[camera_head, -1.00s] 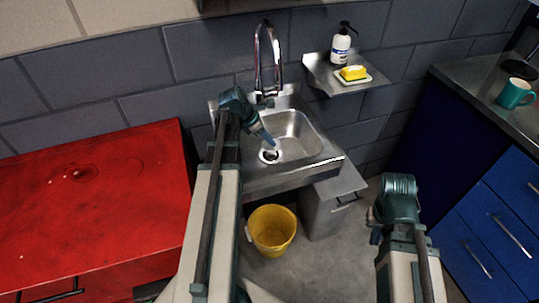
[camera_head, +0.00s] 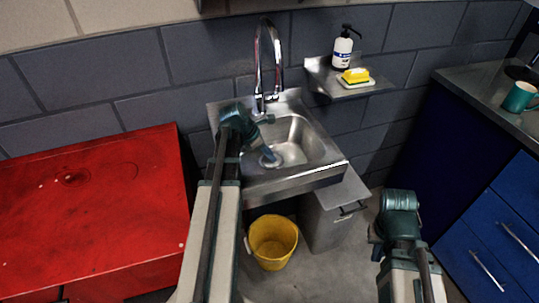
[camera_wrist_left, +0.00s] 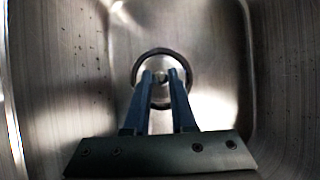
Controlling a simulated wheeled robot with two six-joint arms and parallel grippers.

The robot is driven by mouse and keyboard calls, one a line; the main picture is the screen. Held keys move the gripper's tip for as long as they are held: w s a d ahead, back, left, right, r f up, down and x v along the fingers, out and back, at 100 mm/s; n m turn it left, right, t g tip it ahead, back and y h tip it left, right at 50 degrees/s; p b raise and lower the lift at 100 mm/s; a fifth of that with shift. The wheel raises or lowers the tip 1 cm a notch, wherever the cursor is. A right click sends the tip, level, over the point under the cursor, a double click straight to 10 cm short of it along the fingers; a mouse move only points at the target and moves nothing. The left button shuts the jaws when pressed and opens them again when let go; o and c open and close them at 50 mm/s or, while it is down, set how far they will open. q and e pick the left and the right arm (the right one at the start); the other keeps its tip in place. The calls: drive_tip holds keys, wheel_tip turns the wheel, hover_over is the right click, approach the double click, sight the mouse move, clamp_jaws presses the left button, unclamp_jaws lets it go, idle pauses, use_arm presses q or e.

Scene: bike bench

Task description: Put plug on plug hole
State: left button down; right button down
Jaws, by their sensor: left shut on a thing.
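The steel sink (camera_head: 301,146) is in the middle of the head view. My left gripper (camera_head: 268,157) reaches down into its basin, right over the plug hole (camera_head: 276,163). In the left wrist view the narrow fingers (camera_wrist_left: 162,77) are close together, shut on the small knob of the plug (camera_wrist_left: 160,97). The plug looks like a shiny round disc with a dark ring around it. The fingers hide part of it, and I cannot tell whether it is seated in the hole. My right gripper (camera_head: 376,246) hangs low at the right, away from the sink; its fingers are unclear.
The tap (camera_head: 258,65) arches over the back of the sink. A shelf at its right holds a soap bottle (camera_head: 343,50) and a yellow sponge (camera_head: 356,75). A yellow bucket (camera_head: 272,241) stands below. A red cabinet (camera_head: 90,215) is at left, blue drawers (camera_head: 500,225) at right.

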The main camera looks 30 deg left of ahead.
use_arm(q)
drive_tip(key=c, duration=1.2)
unclamp_jaws()
drive_tip(key=shift+f, duration=0.2)
drive_tip(key=o, duration=0.5)
drive_tip(key=shift+c, duration=0.2)
drive_tip(key=shift+r, duration=0.1)
drive_tip(key=shift+a+r+p, duration=0.1)
drive_tip(key=shift+r+p, duration=0.35)
drive_tip(key=p+v, duration=0.9)
drive_tip(key=v, duration=0.2)
drive_tip(key=shift+r+p, duration=0.15)
drive_tip(key=shift+p, duration=0.25)
drive_tip(key=shift+s, duration=0.15)
